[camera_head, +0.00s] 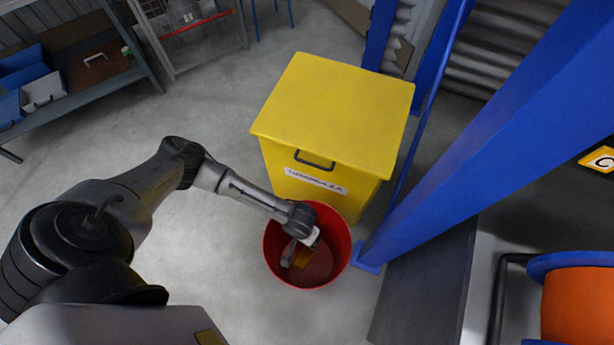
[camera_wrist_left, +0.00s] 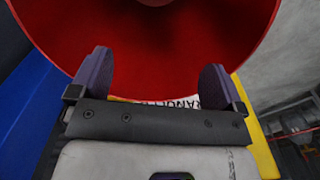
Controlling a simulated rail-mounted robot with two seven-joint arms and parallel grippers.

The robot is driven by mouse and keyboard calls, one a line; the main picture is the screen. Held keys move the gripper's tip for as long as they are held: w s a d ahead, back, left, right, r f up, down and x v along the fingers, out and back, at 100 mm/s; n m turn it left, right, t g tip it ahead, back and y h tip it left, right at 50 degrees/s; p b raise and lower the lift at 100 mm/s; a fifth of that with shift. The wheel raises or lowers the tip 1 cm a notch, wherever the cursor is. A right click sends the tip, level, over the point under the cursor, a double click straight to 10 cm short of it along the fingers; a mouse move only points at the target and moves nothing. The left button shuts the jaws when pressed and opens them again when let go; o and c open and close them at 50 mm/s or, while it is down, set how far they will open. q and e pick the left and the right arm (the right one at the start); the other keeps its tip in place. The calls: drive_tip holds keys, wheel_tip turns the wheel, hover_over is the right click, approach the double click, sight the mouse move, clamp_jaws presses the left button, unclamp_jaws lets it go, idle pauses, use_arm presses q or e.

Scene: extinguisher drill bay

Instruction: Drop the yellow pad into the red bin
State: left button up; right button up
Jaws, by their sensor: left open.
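The red bin (camera_head: 339,262) stands on the floor in front of a yellow cabinet. In the left wrist view its red wall (camera_wrist_left: 150,45) fills the top. My left gripper (camera_head: 293,255) reaches down over the bin's opening, inside its rim as seen from the head. In the wrist view the two fingers of my left gripper (camera_wrist_left: 155,72) stand wide apart with nothing between them. My right gripper is not in view.
The yellow cabinet (camera_head: 335,115) with a handle and label stands directly behind the bin. A blue post (camera_head: 490,140) rises close on the bin's right. A shelf with boxes (camera_head: 85,70) stands at the far left. The floor left of the bin is clear.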

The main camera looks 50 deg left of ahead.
use_arm(q)
drive_tip(key=shift+r, duration=0.1)
wheel_tip(320, 180, up, 14)
drive_tip(key=p, duration=0.6)
drive_tip(key=shift+p, duration=0.3)
drive_tip(key=shift+f, duration=0.2)
